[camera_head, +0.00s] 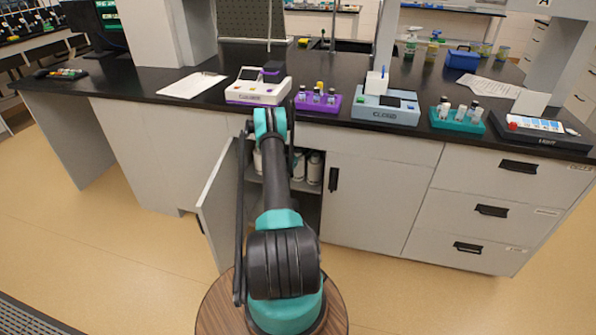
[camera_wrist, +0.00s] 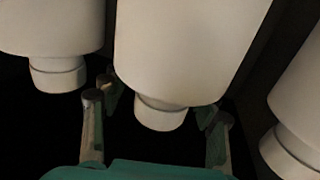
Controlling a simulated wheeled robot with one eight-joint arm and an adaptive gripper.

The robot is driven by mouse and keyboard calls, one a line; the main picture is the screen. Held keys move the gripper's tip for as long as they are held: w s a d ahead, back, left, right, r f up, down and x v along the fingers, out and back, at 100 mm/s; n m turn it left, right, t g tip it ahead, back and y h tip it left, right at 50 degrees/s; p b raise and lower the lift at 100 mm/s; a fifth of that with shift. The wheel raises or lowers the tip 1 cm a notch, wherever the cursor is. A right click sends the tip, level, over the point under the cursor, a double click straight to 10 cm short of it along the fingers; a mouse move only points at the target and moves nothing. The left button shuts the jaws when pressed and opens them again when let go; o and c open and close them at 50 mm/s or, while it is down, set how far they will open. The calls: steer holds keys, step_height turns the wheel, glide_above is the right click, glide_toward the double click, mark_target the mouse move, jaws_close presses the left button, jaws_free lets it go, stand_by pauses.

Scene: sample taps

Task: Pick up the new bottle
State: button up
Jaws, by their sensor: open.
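White bottles stand inside the open cabinet under the bench; in the head view one (camera_head: 315,168) shows right of my arm. In the wrist view, where the bottles appear caps down, a white bottle (camera_wrist: 185,45) fills the middle, its neck and cap between the fingers of my gripper (camera_wrist: 160,104). The fingers are open, one to each side, and I see no clear grip. Another white bottle (camera_wrist: 50,25) is at the left and one more (camera_wrist: 300,105) at the right edge. No label shows which bottle is the new one. My arm hides the gripper in the head view.
The cabinet door (camera_head: 218,200) stands open left of my arm. The closed door (camera_head: 375,190) is to the right. The cabinet interior is dark and tight.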

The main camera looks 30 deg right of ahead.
jaws_close()
steer(key=shift+r, duration=0.1)
stand_by(0.6)
